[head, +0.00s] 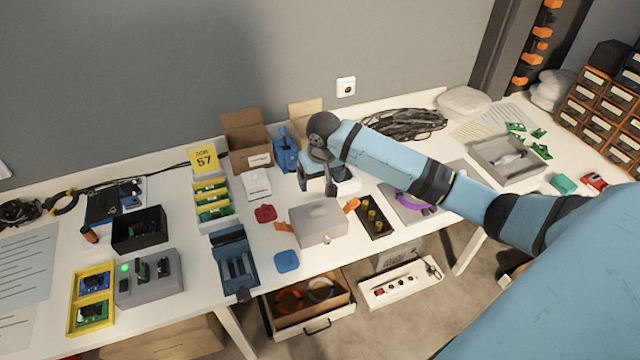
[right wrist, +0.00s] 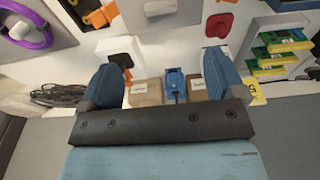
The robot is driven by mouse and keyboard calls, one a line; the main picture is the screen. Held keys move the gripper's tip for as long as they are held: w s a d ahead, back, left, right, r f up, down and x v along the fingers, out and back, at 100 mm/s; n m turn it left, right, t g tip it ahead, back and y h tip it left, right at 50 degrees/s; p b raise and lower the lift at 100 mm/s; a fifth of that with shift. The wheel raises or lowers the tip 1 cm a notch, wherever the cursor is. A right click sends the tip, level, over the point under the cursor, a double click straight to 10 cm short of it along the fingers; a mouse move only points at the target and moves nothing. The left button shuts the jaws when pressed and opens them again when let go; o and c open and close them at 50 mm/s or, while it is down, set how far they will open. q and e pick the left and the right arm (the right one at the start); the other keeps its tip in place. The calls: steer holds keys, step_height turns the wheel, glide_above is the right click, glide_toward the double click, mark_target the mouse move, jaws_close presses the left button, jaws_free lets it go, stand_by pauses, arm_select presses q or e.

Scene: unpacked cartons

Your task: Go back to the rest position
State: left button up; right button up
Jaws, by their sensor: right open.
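My right arm reaches in from the right in the head view. My right gripper (head: 328,182) is over the back middle of the table, pointing down. In the right wrist view my right gripper (right wrist: 163,75) has its two blue fingers spread wide with nothing held between them. A blue tool (right wrist: 175,85) and two small cardboard boxes (right wrist: 147,92) show beyond the gap, apart from the fingers as far as I can tell. My left gripper is not in view.
A grey lidded box (head: 318,222) stands in front of the gripper. An open carton (head: 246,135) and the blue tool (head: 285,152) stand behind it to the left. Black cable (head: 405,124) lies at the back right. An open drawer (head: 310,318) juts out below the table.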

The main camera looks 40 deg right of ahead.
steer(key=shift+a+f, duration=0.1)
stand_by(0.3)
steer(key=s+a+f+n+t+y+p, duration=0.1)
steer(key=s+a+f+n+t+y, duration=0.1)
steer(key=s+a+f, duration=0.5)
steer(key=s+a+f+n+t+p, duration=0.1)
steer(key=s+a+n+t, duration=0.1)
steer(key=s, duration=0.7)
steer(key=s+a+f+n+t+y+p, duration=0.1)
steer(key=s+a+f+t, duration=0.1)
steer(key=s+a+t, duration=0.3)
steer(key=s+a, duration=0.2)
steer(key=s, duration=0.2)
steer(key=shift+s+a+f+n+t+y+p, duration=0.2)
steer(key=shift+n+t+y+p, duration=0.1)
steer(key=shift+n+p, duration=0.1)
steer(key=shift+w, duration=0.1)
